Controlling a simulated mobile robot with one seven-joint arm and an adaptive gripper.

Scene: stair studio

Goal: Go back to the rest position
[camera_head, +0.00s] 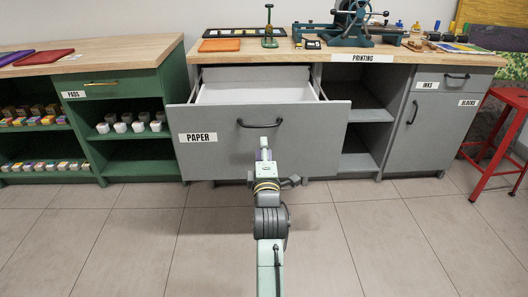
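My arm reaches forward from the bottom of the picture. My gripper (264,150) is at its far end, in front of the grey drawer (220,150) labelled PAPER and below its dark handle (260,123). The gripper appears small and is seen from behind, so its fingers cannot be made out as open or shut. I cannot tell whether it touches the drawer front. The drawer is pulled open, and its white inside shows above the front panel.
The grey cabinet has open shelves (360,132) and a door (413,122) to the right. A green shelf unit (128,153) stands on the left. A red stool (500,125) stands at the far right. The tiled floor (150,235) is clear on both sides of my arm.

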